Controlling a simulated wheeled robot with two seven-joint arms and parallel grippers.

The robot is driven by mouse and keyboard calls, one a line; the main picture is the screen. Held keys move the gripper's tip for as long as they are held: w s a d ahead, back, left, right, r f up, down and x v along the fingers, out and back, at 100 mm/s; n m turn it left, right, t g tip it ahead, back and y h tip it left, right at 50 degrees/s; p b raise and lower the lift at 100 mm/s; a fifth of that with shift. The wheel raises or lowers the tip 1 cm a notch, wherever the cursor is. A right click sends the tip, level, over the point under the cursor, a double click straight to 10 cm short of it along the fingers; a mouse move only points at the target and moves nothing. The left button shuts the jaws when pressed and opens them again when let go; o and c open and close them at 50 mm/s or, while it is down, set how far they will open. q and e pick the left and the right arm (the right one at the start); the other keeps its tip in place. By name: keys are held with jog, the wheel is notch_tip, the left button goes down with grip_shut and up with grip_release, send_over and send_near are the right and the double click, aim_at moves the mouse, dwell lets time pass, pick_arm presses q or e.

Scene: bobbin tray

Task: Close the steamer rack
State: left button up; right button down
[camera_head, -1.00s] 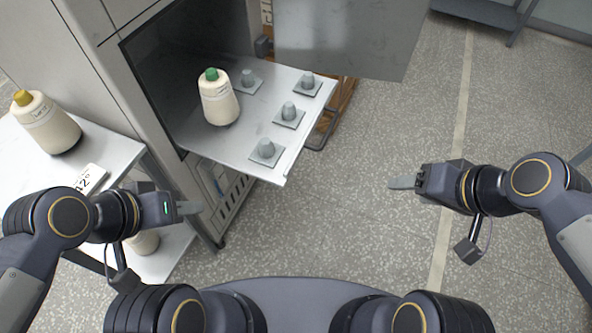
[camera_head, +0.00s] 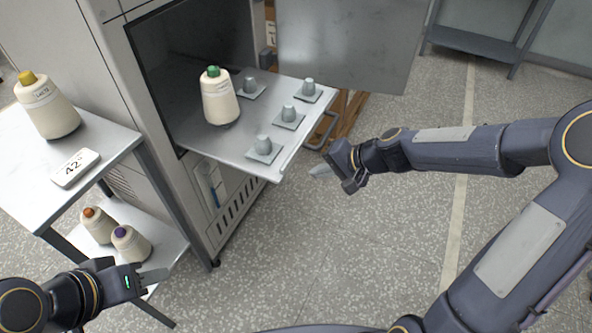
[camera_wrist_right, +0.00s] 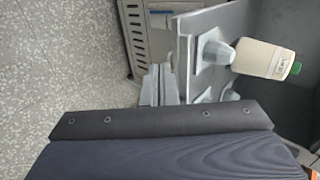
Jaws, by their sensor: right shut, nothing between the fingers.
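The steamer rack (camera_head: 200,140) is a flat metal tray that sticks out of the open steamer cabinet (camera_head: 145,75). It bears several grey pegs on square plates and one cream bobbin (camera_head: 221,103) with a green top, standing upright. A dark bar handle (camera_head: 330,128) shows at the rack's outer edge. My right gripper (camera_head: 322,171) is shut and empty, just off the rack's outer edge and below the handle in the head view. In the right wrist view, its fingertips (camera_wrist_right: 159,84) lie beside the rack's edge. My left gripper (camera_head: 153,276) is near the lower left, away from the rack.
The steamer's door (camera_head: 345,45) hangs open behind the rack. A side table (camera_head: 105,150) at left holds a yellow-topped bobbin (camera_head: 48,108) and a white display (camera_head: 75,168). Two bobbins stand on its lower shelf (camera_head: 160,255).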

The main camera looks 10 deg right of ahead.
aim_at(286, 172)
jog(key=w+a, duration=0.1)
jog(key=w+a+f, duration=0.1)
jog(key=a, duration=0.1)
jog(key=w+a+f, duration=0.1)
jog(key=shift+a+p, duration=0.25)
jog(key=shift+p, duration=0.05)
jog(key=shift+w+a+f, duration=0.1)
jog(key=shift+w+a, duration=0.2)
jog(key=shift+a, duration=0.1)
